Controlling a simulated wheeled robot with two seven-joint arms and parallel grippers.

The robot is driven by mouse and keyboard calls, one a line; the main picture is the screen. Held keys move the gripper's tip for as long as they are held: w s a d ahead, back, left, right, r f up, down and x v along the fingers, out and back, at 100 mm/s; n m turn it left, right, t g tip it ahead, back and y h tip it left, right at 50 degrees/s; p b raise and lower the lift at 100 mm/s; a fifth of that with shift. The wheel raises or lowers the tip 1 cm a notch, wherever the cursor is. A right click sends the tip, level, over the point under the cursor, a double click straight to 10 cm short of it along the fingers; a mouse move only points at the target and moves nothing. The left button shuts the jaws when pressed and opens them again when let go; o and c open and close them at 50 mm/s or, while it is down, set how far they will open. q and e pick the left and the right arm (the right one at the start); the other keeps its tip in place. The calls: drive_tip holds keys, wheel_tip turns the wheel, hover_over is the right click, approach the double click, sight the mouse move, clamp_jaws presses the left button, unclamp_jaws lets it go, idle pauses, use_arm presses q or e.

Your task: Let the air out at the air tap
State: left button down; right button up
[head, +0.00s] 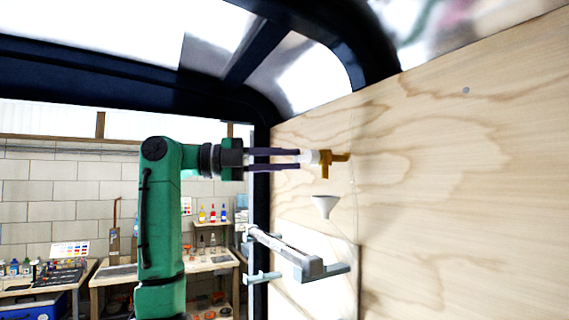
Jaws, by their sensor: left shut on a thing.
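The air tap (326,163) is a brass-coloured fitting close to the plywood wall, right of the middle of the head view. My left gripper (300,160) reaches in from the left, its two long dark fingers level, one above the other. It is shut on a pale, whitish part at the left end of the tap. The fingertips partly cover this part. My right gripper is not in view.
The plywood wall (450,200) fills the right side. Below the tap are a white funnel (323,205) and a grey rail-like bar (290,250) on brackets. Dark frame beams pass overhead. Workbenches with bottles (213,213) stand behind at left.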

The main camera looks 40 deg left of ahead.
use_arm(q)
drive_tip(key=shift+r+m, duration=0.25)
drive_tip(key=shift+m, duration=0.15)
drive_tip(key=c, duration=0.8)
unclamp_jaws()
drive_tip(key=shift+w, duration=0.15)
drive_tip(key=v, duration=1.4)
drive_tip(key=shift+a, duration=0.2)
drive_tip(key=shift+r, duration=0.1)
